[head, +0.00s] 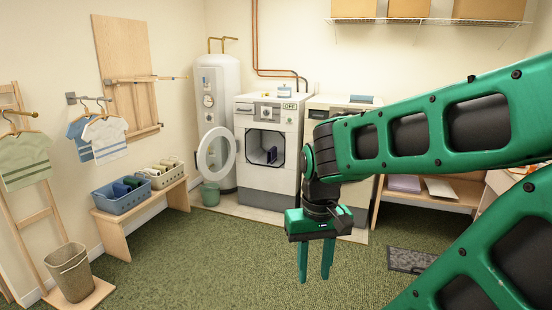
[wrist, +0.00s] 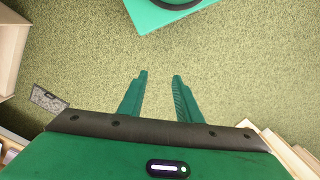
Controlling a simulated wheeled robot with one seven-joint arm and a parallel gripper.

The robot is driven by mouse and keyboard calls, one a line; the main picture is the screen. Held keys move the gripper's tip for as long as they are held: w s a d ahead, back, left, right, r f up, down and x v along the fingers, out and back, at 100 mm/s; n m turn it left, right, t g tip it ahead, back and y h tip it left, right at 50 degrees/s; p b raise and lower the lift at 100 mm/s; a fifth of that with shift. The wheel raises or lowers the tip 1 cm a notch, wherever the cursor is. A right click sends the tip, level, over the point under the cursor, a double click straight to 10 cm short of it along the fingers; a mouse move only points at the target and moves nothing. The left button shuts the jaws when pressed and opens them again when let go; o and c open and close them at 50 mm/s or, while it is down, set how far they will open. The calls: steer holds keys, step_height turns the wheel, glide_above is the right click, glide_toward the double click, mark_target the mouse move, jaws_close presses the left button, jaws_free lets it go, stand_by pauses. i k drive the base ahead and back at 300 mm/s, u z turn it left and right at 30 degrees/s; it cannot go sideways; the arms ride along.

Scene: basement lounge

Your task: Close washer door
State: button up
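The white front-loading washer (head: 267,150) stands against the back wall, with dark cloth inside its square opening. Its round door (head: 216,150) is swung wide open to the left, with a pale ring frame. My gripper (head: 316,278) hangs pointing down in front of and to the right of the washer, well apart from the door. The wrist view shows its two green fingers (wrist: 158,80) spread with nothing between them, above green carpet. The washer and its door are not in the wrist view.
A second white machine (head: 318,112) stands right of the washer, partly behind my arm. A water heater (head: 217,105) and small green bucket (head: 210,194) are behind the door. A bench (head: 140,218) with baskets is at left. Carpet (head: 200,265) before the washer is clear.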

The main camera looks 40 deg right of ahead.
mark_target(201, 167)
steer(key=z, duration=0.55)
steer(key=i, duration=1.65)
steer(key=z, duration=0.65)
steer(key=i, duration=1.3)
steer(key=u, duration=0.6)
steer(key=i, duration=1.4)
steer(key=u, duration=0.65)
steer(key=i, duration=0.4)
steer(key=u, duration=0.2)
